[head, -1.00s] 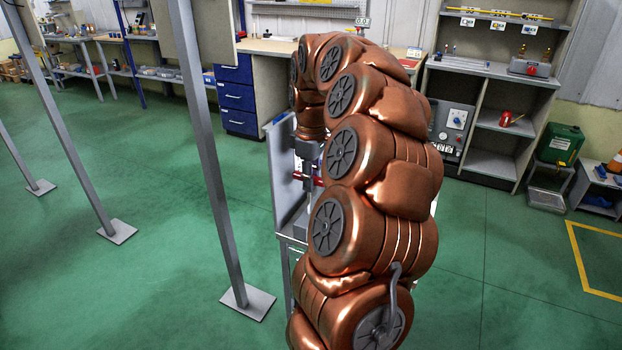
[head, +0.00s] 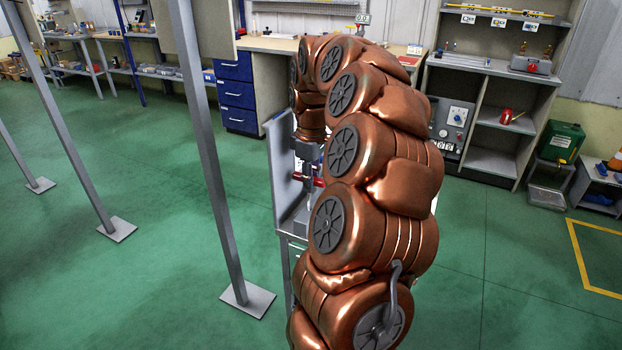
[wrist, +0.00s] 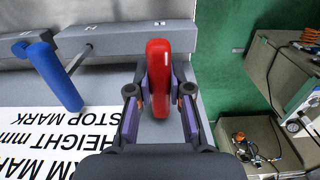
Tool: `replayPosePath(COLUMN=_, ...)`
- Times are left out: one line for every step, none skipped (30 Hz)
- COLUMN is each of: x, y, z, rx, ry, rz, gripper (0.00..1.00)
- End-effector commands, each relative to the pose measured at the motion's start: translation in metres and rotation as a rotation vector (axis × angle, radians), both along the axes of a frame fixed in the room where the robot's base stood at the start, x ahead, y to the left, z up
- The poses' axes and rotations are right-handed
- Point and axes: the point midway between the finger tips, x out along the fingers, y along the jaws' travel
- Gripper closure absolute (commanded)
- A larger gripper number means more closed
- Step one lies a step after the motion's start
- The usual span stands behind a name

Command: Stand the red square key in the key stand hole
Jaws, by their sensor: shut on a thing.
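The red key (wrist: 157,75) stands out between the fingers of my gripper (wrist: 160,92) in the wrist view. My gripper is shut on it. Its red handle faces the camera, and its far end is hidden. A grey block (wrist: 115,45), which may be the key stand, lies behind the red key; no hole shows clearly. In the head view a little red (head: 318,182) shows below my gripper (head: 308,168), mostly hidden by my arm.
A blue-handled key (wrist: 55,75) with a thin metal shaft is left of the red key. A white printed sign (wrist: 60,140) lies below it. A grey upright panel (head: 281,165) stands left of my gripper. Green floor shows at the right.

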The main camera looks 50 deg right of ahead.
Motion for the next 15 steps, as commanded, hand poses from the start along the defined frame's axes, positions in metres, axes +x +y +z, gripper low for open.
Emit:
replayPosePath(x=-0.0001, y=0.0000, z=-0.0015, rx=0.000, ry=0.000, rz=0.000, gripper=1.00)
replayPosePath(x=-0.0001, y=0.0000, z=-0.0019, rx=0.000, ry=0.000, rz=0.000, gripper=1.00)
replayPosePath(x=-0.0001, y=0.0000, z=-0.0023, rx=0.000, ry=0.000, rz=0.000, gripper=1.00)
replayPosePath(x=-0.0001, y=0.0000, z=-0.0025, rx=0.000, ry=0.000, rz=0.000, gripper=1.00)
replayPosePath(x=-0.0001, y=0.0000, z=-0.0025, rx=0.000, ry=0.000, rz=0.000, gripper=1.00)
replayPosePath(x=-0.0001, y=0.0000, z=-0.0025, rx=0.000, ry=0.000, rz=0.000, gripper=1.00)
replayPosePath(x=-0.0001, y=0.0001, z=-0.0025, rx=0.000, ry=0.000, rz=0.000, gripper=1.00)
replayPosePath(x=-0.0001, y=0.0001, z=-0.0024, rx=0.000, ry=0.000, rz=0.000, gripper=1.00)
replayPosePath(x=-0.0001, y=0.0001, z=-0.0024, rx=0.000, ry=0.000, rz=0.000, gripper=1.00)
replayPosePath(x=-0.0001, y=0.0001, z=-0.0024, rx=0.000, ry=0.000, rz=0.000, gripper=1.00)
replayPosePath(x=-0.0002, y=0.0000, z=-0.0024, rx=0.000, ry=0.000, rz=0.000, gripper=1.00)
replayPosePath(x=-0.0002, y=0.0000, z=-0.0024, rx=0.000, ry=0.000, rz=0.000, gripper=1.00)
replayPosePath(x=-0.0002, y=0.0000, z=-0.0024, rx=0.000, ry=0.000, rz=0.000, gripper=1.00)
replayPosePath(x=-0.0002, y=0.0001, z=-0.0024, rx=0.001, ry=0.000, rz=0.000, gripper=0.80)
replayPosePath(x=-0.0002, y=0.0001, z=-0.0024, rx=0.001, ry=0.000, rz=0.000, gripper=0.76)
